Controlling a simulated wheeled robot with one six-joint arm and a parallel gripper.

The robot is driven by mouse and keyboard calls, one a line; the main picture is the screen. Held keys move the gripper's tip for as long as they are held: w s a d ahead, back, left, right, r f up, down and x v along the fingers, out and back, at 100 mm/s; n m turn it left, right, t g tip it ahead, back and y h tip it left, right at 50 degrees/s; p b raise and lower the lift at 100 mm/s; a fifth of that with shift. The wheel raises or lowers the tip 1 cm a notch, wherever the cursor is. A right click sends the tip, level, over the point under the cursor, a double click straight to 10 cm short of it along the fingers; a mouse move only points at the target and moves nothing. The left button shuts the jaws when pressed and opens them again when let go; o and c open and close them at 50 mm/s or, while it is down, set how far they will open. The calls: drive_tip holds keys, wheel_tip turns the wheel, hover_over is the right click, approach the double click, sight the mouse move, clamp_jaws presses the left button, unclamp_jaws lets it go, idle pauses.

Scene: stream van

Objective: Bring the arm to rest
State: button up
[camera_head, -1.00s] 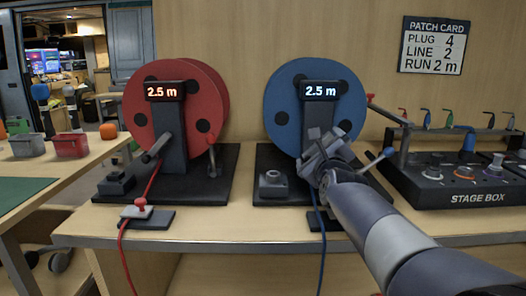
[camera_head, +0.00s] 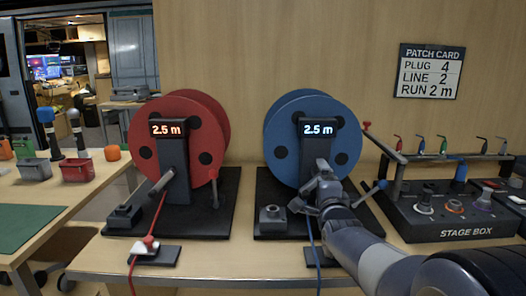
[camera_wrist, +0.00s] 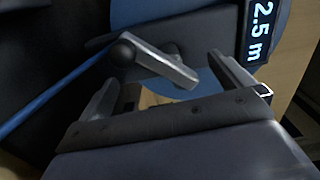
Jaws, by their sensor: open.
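My gripper (camera_head: 311,187) is open and empty in front of the lower part of the blue reel (camera_head: 285,115) in the head view. In the wrist view, its two fingers (camera_wrist: 168,85) stand apart. A grey crank bar with a dark round knob (camera_wrist: 150,60) shows just beyond them; I cannot tell whether it lies between the fingers or touches them. The blue reel's display reads 2.5 m. My arm reaches in from the lower right and hides part of the reel's base.
A red reel (camera_head: 183,105), also reading 2.5 m, stands left. The stage box (camera_head: 455,220) with knobs and hanging plugs is close on the right. Blue cable (camera_head: 313,245) runs down below my gripper. A side table (camera_head: 75,195) with bins stands left.

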drive_tip(key=shift+d+r+n+p, duration=0.15)
drive_tip(key=shift+r+n+p, duration=0.05)
drive_tip(key=shift+n+p, duration=1.55)
drive_tip(key=shift+d+r+n+p, duration=0.15)
drive_tip(key=shift+d+n+p, duration=0.05)
drive_tip(key=shift+n+p, duration=1.6)
drive_tip(key=shift+d+r+n+p, duration=0.2)
drive_tip(key=shift+n+p, duration=1.25)
drive_tip(key=shift+n, duration=0.6)
drive_tip(key=shift+a, duration=0.1)
